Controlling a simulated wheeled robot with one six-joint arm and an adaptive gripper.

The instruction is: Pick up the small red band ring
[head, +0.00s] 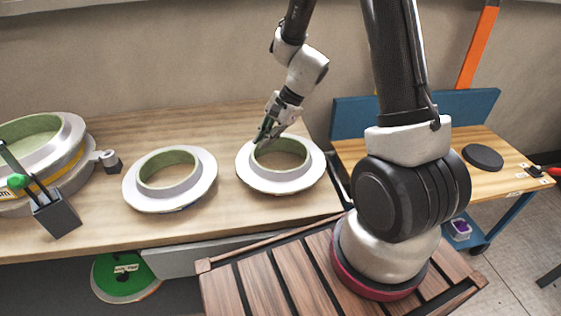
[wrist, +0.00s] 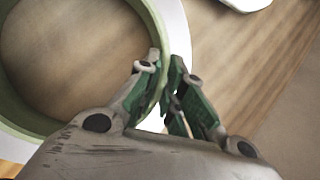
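No red band shows on any ring in these frames. The right-hand ring (head: 255,181) is pale grey with a green inner wall and lies flat on the wooden table. My gripper (head: 264,136) is at its back left rim. In the wrist view, my gripper (wrist: 164,72) has one green-padded finger on each side of the ring's upright wall (wrist: 152,22). The fingers are close together with the wall between them, and look shut on it. A similar middle ring (head: 204,181) lies to the left, apart from it.
The wooden table (head: 110,228) has bare room in front. A blue bench with a dark disc (head: 482,157) stands at right.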

